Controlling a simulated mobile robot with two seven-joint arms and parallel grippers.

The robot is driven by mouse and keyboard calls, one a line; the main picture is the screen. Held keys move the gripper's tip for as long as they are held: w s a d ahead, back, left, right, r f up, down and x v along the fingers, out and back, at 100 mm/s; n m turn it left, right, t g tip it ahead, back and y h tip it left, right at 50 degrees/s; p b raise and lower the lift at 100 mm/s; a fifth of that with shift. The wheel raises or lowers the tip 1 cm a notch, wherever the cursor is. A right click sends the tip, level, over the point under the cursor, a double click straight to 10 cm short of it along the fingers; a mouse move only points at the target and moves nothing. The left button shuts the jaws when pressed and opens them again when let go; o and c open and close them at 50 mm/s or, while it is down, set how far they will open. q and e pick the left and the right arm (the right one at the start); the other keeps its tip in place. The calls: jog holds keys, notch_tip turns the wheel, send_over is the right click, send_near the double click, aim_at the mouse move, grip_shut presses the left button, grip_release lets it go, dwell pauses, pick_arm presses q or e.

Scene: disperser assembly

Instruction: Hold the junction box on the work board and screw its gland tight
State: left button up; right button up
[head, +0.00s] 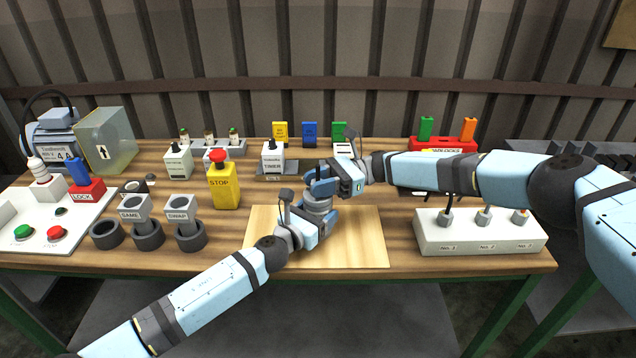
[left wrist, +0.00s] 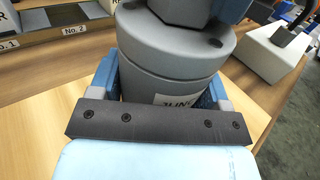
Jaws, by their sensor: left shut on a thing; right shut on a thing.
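The junction box (head: 317,207) is a grey round body standing upright on the pale wooden work board (head: 358,245). In the left wrist view the junction box (left wrist: 165,65) shows a wide lid with dark holes and a partly covered white label. My left gripper (head: 311,220) is shut around its body from the front, and its blue fingers (left wrist: 160,90) press on both sides. My right gripper (head: 321,182) is above the box, shut on the gland at its top. The gland itself is mostly hidden by the fingers.
A yellow STOP box (head: 223,187) and grey SAME and SWAP holders stand left of the board. A white block with numbered posts (head: 480,235) stands right of it. Several small boxes line the back. The board's front part is bare.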

jog(key=m+t, duration=0.3)
jog(key=t, duration=0.2)
jog(key=m+t+y, duration=0.1)
jog(key=m+t, duration=0.2)
jog(key=t, duration=0.1)
jog(key=shift+t, duration=0.4)
jog(key=m+t+h, duration=0.1)
jog(key=m+t, duration=0.2)
jog(key=t, duration=0.1)
jog(key=shift+t, duration=0.3)
jog(key=shift+a+m+t+h, duration=0.25)
jog(key=shift+m+t+h, duration=0.25)
jog(key=shift+m+t, duration=0.5)
jog(key=shift+d+r+t+h, duration=0.1)
jog(key=shift+d+t+h, duration=0.05)
jog(key=shift+t+h, duration=0.15)
jog(key=o, duration=0.9)
jog(key=shift+o, duration=0.2)
jog(key=shift+d, duration=0.1)
